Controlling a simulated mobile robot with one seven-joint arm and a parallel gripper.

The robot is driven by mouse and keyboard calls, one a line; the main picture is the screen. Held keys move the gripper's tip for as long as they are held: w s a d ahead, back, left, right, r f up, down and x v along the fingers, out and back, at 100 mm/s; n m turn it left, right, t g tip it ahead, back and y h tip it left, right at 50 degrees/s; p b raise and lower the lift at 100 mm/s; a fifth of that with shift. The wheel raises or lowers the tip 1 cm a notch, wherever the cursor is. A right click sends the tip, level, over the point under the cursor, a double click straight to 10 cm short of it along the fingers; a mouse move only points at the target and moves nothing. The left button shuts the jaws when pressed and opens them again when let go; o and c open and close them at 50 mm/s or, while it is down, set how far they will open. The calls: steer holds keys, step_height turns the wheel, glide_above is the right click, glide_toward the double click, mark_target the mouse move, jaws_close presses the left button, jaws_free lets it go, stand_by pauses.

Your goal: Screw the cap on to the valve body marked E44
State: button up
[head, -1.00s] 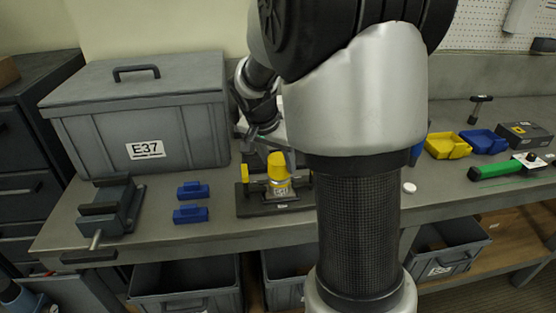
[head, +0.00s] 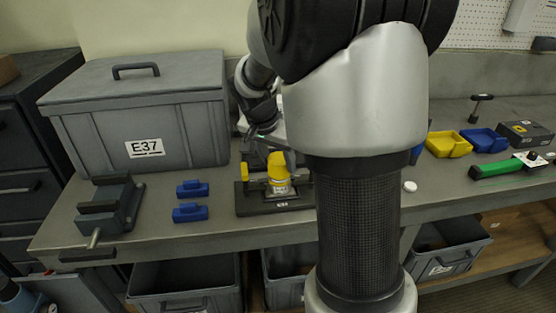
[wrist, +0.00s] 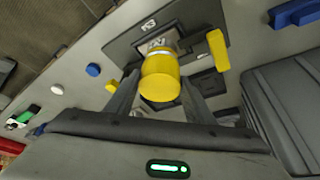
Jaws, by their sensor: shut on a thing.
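The yellow cap (head: 277,162) stands upright on a pale valve body (head: 280,187) on the dark turret plate (head: 262,210). In the wrist view the yellow cap (wrist: 161,80) covers the near end of the valve body (wrist: 158,46), whose label is too small to read surely. My gripper (wrist: 160,90) has one finger on each side of the cap and is shut on it. In the head view my gripper (head: 285,152) comes down from behind, partly hidden by my arm. I cannot tell how deep the cap sits on the thread.
A yellow upright piece (wrist: 217,50) stands on the plate beside the cap. A grey lidded box marked E37 (head: 190,125), two blue blocks (head: 190,213) and a vise (head: 112,210) are at left. A white disc (head: 410,187), bins and a green-handled tool (head: 495,170) are at right.

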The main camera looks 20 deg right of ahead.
steer(key=o, duration=1.1)
steer(key=shift+r, duration=0.1)
steer(key=p+v, duration=0.1)
steer(key=v, duration=1.6)
steer(key=shift+r, duration=0.15)
